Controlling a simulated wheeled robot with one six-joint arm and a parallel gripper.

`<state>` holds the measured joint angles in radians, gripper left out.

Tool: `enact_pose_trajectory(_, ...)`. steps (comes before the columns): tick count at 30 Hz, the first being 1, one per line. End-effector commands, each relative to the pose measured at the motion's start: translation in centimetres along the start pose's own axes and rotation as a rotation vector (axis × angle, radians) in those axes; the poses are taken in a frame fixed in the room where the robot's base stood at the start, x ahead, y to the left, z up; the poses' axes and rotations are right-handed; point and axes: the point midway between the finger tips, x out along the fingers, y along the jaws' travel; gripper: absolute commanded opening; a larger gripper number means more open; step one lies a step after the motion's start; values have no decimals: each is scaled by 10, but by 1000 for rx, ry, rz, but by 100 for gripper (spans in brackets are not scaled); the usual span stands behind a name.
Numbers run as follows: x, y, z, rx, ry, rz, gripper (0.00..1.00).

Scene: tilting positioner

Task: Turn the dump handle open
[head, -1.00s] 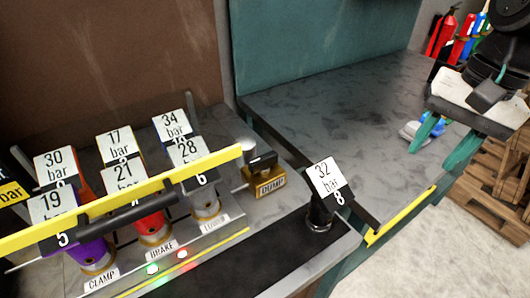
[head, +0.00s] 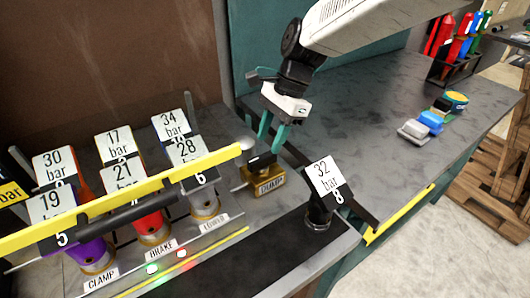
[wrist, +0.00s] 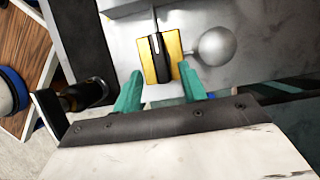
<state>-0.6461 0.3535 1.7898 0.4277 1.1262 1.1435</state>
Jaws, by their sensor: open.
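The dump handle (head: 262,161) is a black lever on a yellow block labelled DUMP (head: 268,183), at the right end of the valve bench. In the wrist view the black handle (wrist: 158,45) lies along the middle of the yellow block (wrist: 174,58), with a thin rod reaching past it. My gripper (head: 270,146) is right above the block, its two green fingers pointing down. In the wrist view the open fingers (wrist: 158,84) are at the block's near edge, one each side of the handle's line. Whether they touch it I cannot tell.
A round grey knob (wrist: 217,45) is close beside the block. A yellow bar (head: 120,200) crosses over the labelled cylinders on the left. A post tagged 32 bar (head: 325,178) stands to the right.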

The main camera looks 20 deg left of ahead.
Motion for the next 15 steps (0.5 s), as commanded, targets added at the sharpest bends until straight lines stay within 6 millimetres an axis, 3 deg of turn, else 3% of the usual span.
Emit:
enact_pose_trajectory(6, 34, 0, 0, -1, 0, 2, 42)
enact_pose_trajectory(15, 50, 0, 0, -2, 1, 0, 42)
